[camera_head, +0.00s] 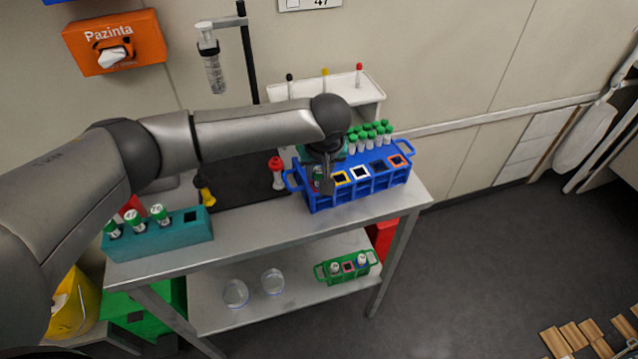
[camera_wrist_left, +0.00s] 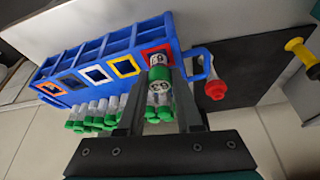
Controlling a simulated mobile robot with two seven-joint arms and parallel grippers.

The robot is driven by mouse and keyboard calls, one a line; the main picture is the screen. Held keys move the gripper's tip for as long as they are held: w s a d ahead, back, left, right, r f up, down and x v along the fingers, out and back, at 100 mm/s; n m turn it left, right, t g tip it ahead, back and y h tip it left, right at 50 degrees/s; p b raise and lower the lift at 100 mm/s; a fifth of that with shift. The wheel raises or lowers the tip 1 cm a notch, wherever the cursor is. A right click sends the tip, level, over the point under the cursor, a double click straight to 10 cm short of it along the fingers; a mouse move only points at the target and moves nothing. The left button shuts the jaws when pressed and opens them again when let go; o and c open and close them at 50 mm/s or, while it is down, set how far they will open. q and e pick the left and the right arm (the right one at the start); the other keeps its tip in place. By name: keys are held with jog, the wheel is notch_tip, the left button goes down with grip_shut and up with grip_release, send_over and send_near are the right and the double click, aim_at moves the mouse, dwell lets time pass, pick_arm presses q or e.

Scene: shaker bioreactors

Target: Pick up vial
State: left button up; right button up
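A blue rack (camera_head: 352,184) with colour-framed square slots stands on the metal table. In the left wrist view, a vial with a green cap (camera_wrist_left: 160,74) and a printed top stands in the red-framed slot (camera_wrist_left: 157,50) at one end of this rack (camera_wrist_left: 104,52). My left gripper (camera_head: 324,184) is over the rack's left end in the head view. In the left wrist view, the left gripper's fingers (camera_wrist_left: 159,88) are apart on either side of the vial, with gaps showing. My right gripper is not in view.
Several green-capped tubes (camera_head: 371,136) stand behind the blue rack. A teal rack (camera_head: 172,238) with vials is at the table's left. A red-topped piece (camera_head: 277,172) stands just left of the blue rack. A stand (camera_head: 248,55) holds a syringe-like tube (camera_head: 213,65).

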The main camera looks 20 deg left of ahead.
pick_arm(q)
grip_shut()
jog(key=shift+r, duration=0.1)
